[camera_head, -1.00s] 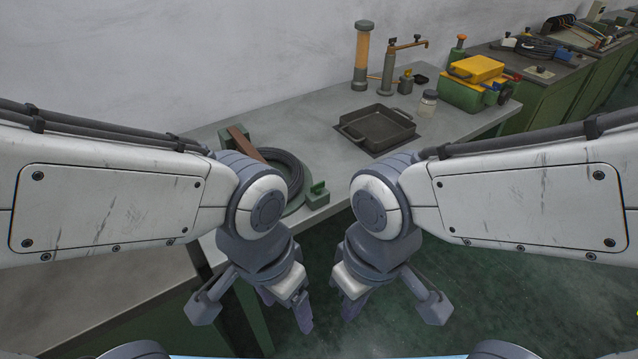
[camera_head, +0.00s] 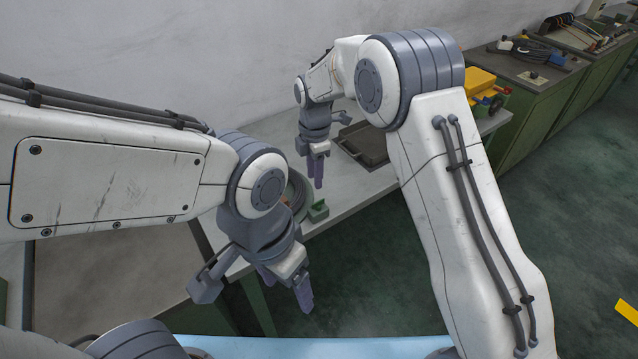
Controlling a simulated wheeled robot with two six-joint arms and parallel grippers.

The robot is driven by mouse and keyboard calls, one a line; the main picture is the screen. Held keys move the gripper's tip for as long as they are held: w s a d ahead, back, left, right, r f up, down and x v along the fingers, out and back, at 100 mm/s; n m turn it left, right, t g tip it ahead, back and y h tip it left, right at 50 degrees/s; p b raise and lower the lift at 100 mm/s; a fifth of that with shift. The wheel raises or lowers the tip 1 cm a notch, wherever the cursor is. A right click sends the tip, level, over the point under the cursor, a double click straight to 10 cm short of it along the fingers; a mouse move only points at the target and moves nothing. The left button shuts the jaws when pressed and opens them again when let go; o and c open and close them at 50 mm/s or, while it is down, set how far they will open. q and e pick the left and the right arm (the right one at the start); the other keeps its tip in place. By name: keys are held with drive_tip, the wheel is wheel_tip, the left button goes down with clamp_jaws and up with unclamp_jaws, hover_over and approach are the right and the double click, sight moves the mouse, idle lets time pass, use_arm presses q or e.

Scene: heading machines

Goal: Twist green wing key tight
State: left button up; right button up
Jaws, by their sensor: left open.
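The small green block with the green wing key (camera_head: 318,208) sits at the front edge of the grey bench, beside the coil. The key's exact shape and turn are too small to tell. My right gripper (camera_head: 317,178) points down just above and behind it in the picture, apart from it as far as I can see. Its fingers are seen nearly edge-on, so their opening is unclear. My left gripper (camera_head: 285,287) is open and empty, low in front of the bench edge. My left wrist hides much of the coil.
A dark coil (camera_head: 297,190) in a green round holder lies left of the key. A dark square tray (camera_head: 362,148) stands behind, partly hidden by my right arm. The floor in front of the bench is clear.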

sight(318, 205)
drive_tip(key=shift+n, duration=0.8)
drive_tip(key=f+p, duration=0.1)
drive_tip(key=f, duration=0.2)
drive_tip(key=w+f+p, duration=0.1)
drive_tip(key=f, duration=0.3)
drive_tip(key=w+f+p, duration=0.1)
drive_tip(key=f+p, duration=0.1)
drive_tip(key=f, duration=0.2)
drive_tip(key=shift+w+d, duration=0.25)
drive_tip(key=shift+d, duration=0.15)
drive_tip(key=shift+f, duration=0.5)
use_arm(q)
wheel_tip(318, 205, up, 5)
use_arm(e)
clamp_jaws()
